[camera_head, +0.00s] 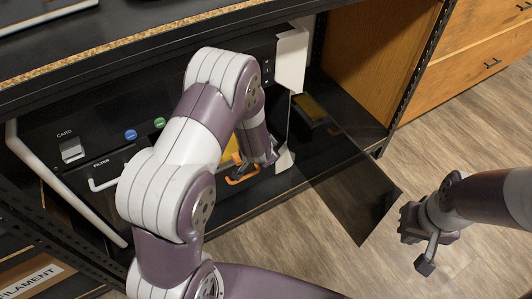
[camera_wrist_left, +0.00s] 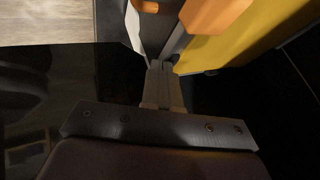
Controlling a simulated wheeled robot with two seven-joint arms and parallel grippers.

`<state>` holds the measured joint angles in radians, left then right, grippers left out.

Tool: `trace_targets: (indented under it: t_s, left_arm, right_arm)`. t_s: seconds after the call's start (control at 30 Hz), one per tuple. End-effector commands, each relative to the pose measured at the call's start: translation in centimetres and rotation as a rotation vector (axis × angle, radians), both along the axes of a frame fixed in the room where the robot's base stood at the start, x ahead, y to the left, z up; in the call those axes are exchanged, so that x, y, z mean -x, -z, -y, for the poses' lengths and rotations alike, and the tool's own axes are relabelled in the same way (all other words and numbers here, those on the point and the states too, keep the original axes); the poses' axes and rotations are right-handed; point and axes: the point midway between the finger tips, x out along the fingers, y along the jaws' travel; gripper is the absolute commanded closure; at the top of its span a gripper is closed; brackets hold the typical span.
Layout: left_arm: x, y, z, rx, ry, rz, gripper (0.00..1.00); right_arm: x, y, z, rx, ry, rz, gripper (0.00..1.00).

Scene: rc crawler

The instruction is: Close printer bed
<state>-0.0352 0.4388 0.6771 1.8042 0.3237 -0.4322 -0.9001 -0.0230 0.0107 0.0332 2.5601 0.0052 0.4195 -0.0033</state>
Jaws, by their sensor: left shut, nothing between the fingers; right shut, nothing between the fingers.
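The printer (camera_head: 95,165) is a dark machine on the shelf. Its dark glass door (camera_head: 350,195) stands open to the right. A yellow part that looks like the bed (camera_head: 229,152), with an orange handle (camera_head: 243,178) in front, shows partly behind my left arm. My left gripper (camera_head: 268,160) is shut and empty at the printer opening, close to the orange handle. In the left wrist view its shut fingers (camera_wrist_left: 162,82) are beside the yellow part (camera_wrist_left: 245,42) and just below the orange piece (camera_wrist_left: 215,14); contact is unclear. My right gripper (camera_head: 427,262) is shut and empty over the floor.
The shelf above (camera_head: 150,40) has a dark top with a chipboard edge. A white handle (camera_head: 105,183) marked FILTER is on the printer front. Wooden drawers (camera_head: 480,60) stand at the right. The wooden floor (camera_head: 450,150) is clear.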

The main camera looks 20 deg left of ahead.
Motion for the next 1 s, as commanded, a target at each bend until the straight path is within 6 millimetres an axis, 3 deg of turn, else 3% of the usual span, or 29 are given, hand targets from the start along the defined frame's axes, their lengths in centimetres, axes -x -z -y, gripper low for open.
trace_targets:
  t_s: [0.27, 0.5, 0.7, 1.0]
  left_arm:
    - [-0.5, -0.1, -0.6, 0.001, -0.003, 0.001, 1.00]
    - [-4.3, 0.1, -4.9, 0.002, -0.004, 0.003, 1.00]
    - [-6.1, 0.1, -7.2, 0.000, -0.002, 0.001, 1.00]
    - [-6.4, -0.1, -7.5, -0.002, -0.002, 0.003, 1.00]
  right_arm:
    - [0.0, -0.1, 0.0, 0.000, 0.000, 0.000, 1.00]
    - [0.0, -0.1, 0.0, 0.000, 0.000, 0.000, 1.00]
    - [0.0, 0.1, 0.0, 0.000, 0.000, 0.000, 1.00]
    - [0.0, 0.1, 0.0, 0.000, 0.000, 0.000, 1.00]
